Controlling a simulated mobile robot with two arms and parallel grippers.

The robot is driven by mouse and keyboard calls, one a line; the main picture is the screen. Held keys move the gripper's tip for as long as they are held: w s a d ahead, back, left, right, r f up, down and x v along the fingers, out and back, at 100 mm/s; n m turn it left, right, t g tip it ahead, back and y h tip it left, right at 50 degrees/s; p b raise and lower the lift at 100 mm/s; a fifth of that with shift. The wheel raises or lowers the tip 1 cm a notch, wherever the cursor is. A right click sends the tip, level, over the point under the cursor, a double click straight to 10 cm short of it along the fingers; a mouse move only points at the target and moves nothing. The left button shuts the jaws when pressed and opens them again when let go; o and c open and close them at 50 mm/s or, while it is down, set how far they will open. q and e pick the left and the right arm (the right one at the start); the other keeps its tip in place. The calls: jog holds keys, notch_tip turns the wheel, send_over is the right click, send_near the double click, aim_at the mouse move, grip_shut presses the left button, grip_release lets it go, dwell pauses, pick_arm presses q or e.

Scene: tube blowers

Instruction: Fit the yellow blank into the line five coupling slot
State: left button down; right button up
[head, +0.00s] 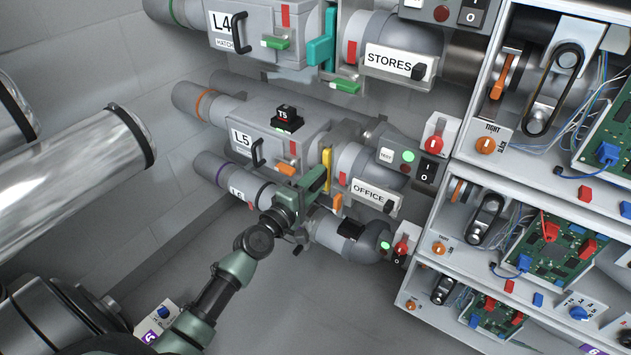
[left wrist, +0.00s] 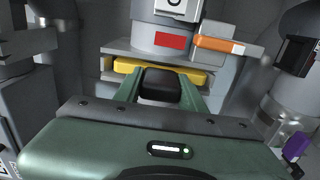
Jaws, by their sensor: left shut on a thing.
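The yellow blank (head: 326,168) stands upright as a thin plate at the line five coupling (head: 343,132), right of the L5 housing (head: 270,130). My left gripper (head: 316,182) reaches it from below and is shut on it. In the left wrist view the yellow blank (left wrist: 125,65) lies crosswise at the tips of the green fingers (left wrist: 160,78), in front of the grey coupling flanges. How deep it sits in the slot cannot be told, as the fingers cover part of it. My right gripper is not in view.
Above, line four holds a teal blank (head: 320,52) in its coupling. An orange latch (head: 286,168) and the OFFICE pipe (head: 375,190) flank line five. The L6 pipe (head: 225,178) runs close below my gripper. Open shelves with circuit boards (head: 555,245) stand at the right.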

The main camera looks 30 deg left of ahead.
pick_arm(q)
jog(key=shift+w, duration=0.1)
jog(key=c, duration=0.8)
grip_release()
jog(key=shift+o, duration=0.2)
jog(key=s, duration=0.7)
jog(key=shift+a+f, duration=0.1)
jog(key=shift+a, duration=0.15)
jog(key=shift+s, duration=0.4)
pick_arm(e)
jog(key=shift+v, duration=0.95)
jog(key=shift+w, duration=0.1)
